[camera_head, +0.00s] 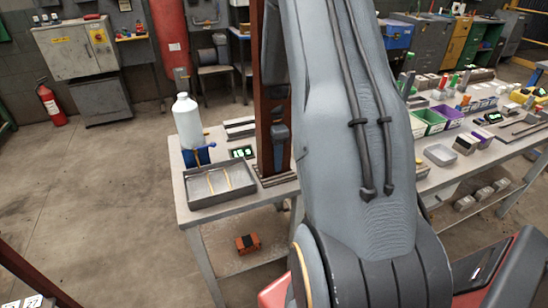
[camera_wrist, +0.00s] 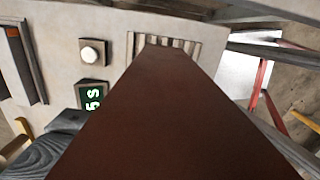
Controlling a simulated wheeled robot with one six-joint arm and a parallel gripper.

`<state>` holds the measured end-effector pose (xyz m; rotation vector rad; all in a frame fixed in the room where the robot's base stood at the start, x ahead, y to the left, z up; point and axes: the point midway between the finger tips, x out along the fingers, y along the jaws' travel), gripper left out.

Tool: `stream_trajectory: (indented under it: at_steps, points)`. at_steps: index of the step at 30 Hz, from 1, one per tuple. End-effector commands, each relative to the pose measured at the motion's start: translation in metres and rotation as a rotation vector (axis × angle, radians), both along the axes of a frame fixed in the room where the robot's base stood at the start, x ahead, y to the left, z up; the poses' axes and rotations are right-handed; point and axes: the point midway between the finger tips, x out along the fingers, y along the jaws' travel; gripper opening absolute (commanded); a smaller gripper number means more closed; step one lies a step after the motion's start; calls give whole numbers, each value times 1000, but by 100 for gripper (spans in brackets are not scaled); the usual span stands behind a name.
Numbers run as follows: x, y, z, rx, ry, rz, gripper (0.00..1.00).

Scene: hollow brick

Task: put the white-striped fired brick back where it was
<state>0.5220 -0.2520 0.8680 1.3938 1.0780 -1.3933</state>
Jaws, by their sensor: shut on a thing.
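I cannot make out the white-striped fired brick in either view.
A grey tray (camera_head: 205,198) with light sticks stands at the table's front left. Behind it are a white bottle (camera_head: 187,122) and a small lit display (camera_head: 241,152), also in the wrist view (camera_wrist: 92,96).

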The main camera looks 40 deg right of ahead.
Motion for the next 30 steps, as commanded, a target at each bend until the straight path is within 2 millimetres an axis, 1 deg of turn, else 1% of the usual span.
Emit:
stream_trajectory:
  at_steps: [1, 2, 4, 5, 13, 17, 20, 22, 30]
  points:
    - [0, 0, -2, 0, 0, 0, 7]
    - [0, 0, -2, 0, 0, 0, 48]
    - [0, 0, -1, 0, 0, 0, 60]
    - [0, 0, -1, 0, 0, 0, 62]
    - [0, 0, -1, 0, 0, 0, 62]
    - [1, -1, 6, -2, -3, 0, 62]
    - [1, -1, 17, -2, -3, 0, 62]
    - [2, -1, 28, -2, -5, 0, 62]
    - [2, -1, 81, -2, -6, 0, 62]
